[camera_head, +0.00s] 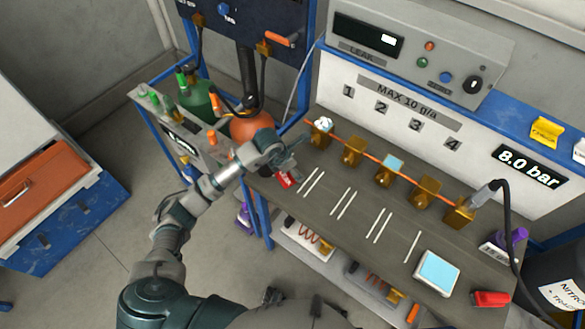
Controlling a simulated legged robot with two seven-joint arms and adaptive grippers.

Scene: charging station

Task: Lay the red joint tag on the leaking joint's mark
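A small red tag (284,181) with pale lettering shows at the left end of the grey bench top (340,235). My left gripper (290,158) is just above and beside it. I cannot tell whether its fingers hold the tag. Several brass joints stand in a row on an orange pipe; the leftmost joint (319,137) carries a white, frothy-looking patch (323,122). A pale blue piece (393,163) lies on the middle joint (385,175). Slanted white lines (343,203) mark the bench in front of the row. My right gripper is not visible.
A white tray with a pale blue pad (438,271) and a red block (490,299) lie at the right. A black hose (508,215) ends at the rightmost joint. The LEAK panel (400,50) and numbered board stand behind. An orange sphere (251,126) stands left of the bench.

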